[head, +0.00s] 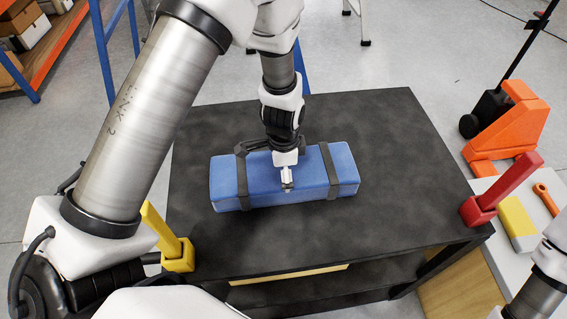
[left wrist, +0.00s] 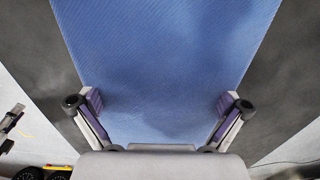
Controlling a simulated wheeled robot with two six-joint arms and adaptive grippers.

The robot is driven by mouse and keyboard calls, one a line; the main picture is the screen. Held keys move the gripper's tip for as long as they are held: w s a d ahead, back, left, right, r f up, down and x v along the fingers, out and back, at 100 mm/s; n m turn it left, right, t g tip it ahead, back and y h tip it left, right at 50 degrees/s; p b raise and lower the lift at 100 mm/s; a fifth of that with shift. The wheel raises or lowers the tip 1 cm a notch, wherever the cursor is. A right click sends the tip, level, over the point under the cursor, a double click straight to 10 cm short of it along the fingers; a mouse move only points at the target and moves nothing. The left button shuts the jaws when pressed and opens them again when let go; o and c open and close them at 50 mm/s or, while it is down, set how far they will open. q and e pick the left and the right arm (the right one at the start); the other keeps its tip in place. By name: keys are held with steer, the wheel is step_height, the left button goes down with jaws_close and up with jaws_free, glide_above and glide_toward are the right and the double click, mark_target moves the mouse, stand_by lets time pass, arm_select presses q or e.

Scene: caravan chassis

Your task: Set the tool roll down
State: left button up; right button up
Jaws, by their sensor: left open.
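The tool roll (head: 325,175) is a long blue padded bundle with two dark straps. It lies flat on the dark table top (head: 400,135), a little left of its middle. My left gripper (head: 287,183) is over the middle of the roll, between the straps. In the left wrist view the blue surface of the roll (left wrist: 165,60) fills the middle. There the left gripper (left wrist: 160,103) is open, its fingers spread near the roll's two long edges. Whether the fingers touch the roll I cannot tell. My right gripper is out of view.
A yellow upright piece (head: 178,255) stands at the table's near left corner, a red one (head: 480,207) at its near right. A side bench at right holds a yellow block (head: 517,222) and an orange wrench (head: 546,198). An orange pallet jack (head: 508,130) stands beyond. The table's right part is clear.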

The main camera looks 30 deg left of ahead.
arm_select(q)
step_height(320, 180, up, 11)
steer(key=shift+b, duration=0.9)
steer(key=shift+r, duration=0.35)
